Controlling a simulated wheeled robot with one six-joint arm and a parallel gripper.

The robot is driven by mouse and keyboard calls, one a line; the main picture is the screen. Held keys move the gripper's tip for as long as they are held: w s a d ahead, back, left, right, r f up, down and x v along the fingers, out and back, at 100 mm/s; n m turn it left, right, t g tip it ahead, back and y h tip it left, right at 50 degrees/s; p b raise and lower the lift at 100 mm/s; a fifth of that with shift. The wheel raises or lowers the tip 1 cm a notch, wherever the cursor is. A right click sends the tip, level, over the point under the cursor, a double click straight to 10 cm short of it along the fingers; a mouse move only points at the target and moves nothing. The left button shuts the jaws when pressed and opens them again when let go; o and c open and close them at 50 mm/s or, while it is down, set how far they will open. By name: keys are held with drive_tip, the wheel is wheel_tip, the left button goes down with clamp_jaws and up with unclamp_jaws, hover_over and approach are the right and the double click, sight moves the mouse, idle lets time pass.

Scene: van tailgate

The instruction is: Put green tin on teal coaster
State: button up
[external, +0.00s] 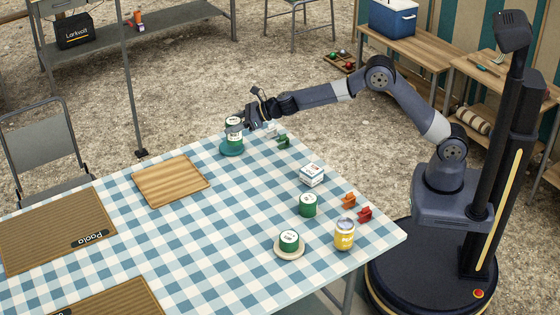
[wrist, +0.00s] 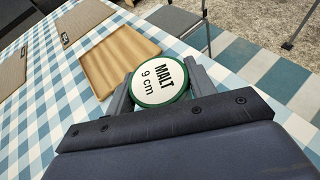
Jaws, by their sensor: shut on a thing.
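A green tin (external: 234,134) with a white top is between the fingers of my gripper (external: 243,124) at the far edge of the table. The teal coaster (external: 231,150) lies directly below this tin in the external view. I cannot tell whether the tin's base touches it. The coaster is hidden in the wrist view.
Another green tin (external: 308,206) stands bare on the checked cloth; one more (external: 289,238) is on a pale coaster (external: 288,255). A wooden board (external: 171,182) lies left of the teal coaster.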

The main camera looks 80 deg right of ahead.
drive_tip(key=shift+f+b, duration=1.1)
drive_tip(key=shift+f, duration=0.65)
drive_tip(key=shift+f, duration=0.2)
drive_tip(key=o, duration=1.1)
drive_tip(key=shift+c, duration=0.2)
drive_tip(key=shift+r, duration=0.1)
drive_tip(key=shift+r, duration=0.2)
drive_tip(key=shift+s+d, duration=0.1)
drive_tip(key=shift+s, duration=0.25)
drive_tip(key=b+v, duration=0.3)
drive_tip(key=v, duration=0.8)
